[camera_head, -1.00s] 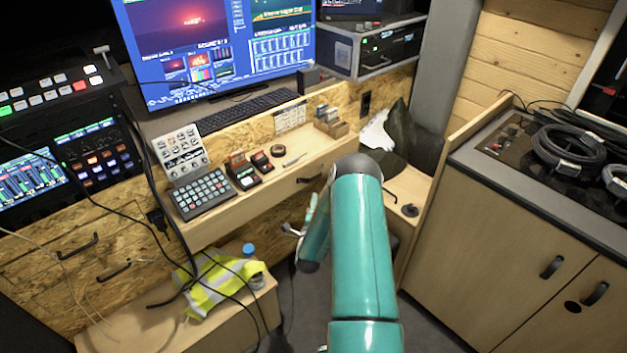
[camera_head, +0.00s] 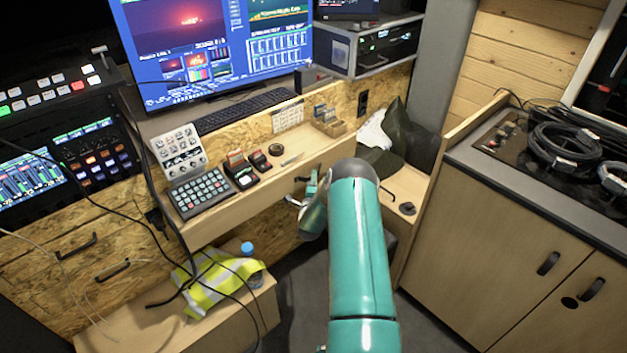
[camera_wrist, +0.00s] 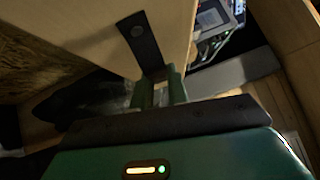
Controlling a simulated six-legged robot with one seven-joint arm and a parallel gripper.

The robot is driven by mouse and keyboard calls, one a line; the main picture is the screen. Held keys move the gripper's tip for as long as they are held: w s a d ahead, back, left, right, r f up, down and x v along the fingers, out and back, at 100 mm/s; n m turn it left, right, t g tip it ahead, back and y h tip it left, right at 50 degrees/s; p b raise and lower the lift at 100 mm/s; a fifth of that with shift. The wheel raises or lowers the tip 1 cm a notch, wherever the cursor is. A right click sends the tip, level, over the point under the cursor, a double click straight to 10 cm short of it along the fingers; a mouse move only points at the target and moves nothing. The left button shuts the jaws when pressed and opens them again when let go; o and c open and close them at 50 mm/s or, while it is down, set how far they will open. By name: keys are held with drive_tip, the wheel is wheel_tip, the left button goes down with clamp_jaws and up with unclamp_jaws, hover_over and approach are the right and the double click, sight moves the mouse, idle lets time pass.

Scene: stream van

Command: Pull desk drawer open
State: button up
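The desk drawer has a pale wood front (camera_head: 265,203) under the desk top at the centre of the head view. Its dark handle (camera_head: 302,179) is partly hidden by my gripper and arm. In the wrist view the drawer front (camera_wrist: 95,35) fills the upper left, with the dark handle (camera_wrist: 139,38) running down it. My gripper (camera_wrist: 160,88) has its two green fingers apart, one on each side of the handle's lower end. I cannot tell whether they touch it. In the head view my gripper (camera_head: 303,193) is just below the handle. The drawer looks shut.
A keypad (camera_head: 199,192) and small items stand on the desk top above the drawer. A low bench with a yellow vest (camera_head: 217,283) and blue-capped bottle is at lower left. A wooden cabinet (camera_head: 500,230) stands at right. Loose cables hang at left.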

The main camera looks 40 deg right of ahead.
clamp_jaws()
drive_tip(key=shift+s, duration=0.1)
drive_tip(key=s, duration=1.2)
drive_tip(key=shift+d, duration=0.2)
drive_tip(key=shift+s, duration=0.1)
drive_tip(key=shift+o, duration=2)
unclamp_jaws()
